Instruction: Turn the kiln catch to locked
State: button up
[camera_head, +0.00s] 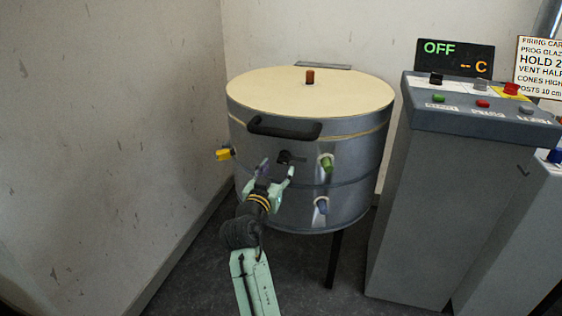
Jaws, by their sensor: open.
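The kiln (350,170) is a round metal drum with a cream lid (310,92) that lies closed on top. The kiln catch (286,157) is a small dark piece on the drum's front, below the black lid handle (284,128). My gripper (278,168) is open just in front of and below the catch, with one finger on each side of it. I cannot tell whether a finger touches it. The catch is small and partly dark, so its exact turn position is unclear.
A green plug (326,163) and a blue plug (321,206) stick out right of my gripper; a yellow one (224,154) is at left. A grey control console (480,118) stands at right, its display (455,57) reading OFF. A wall (110,130) bounds the left.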

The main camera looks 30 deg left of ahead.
aim_at(282, 161)
jog(key=shift+x, duration=2.15)
jog(key=shift+c, duration=0.2)
jog(key=c, duration=1.1)
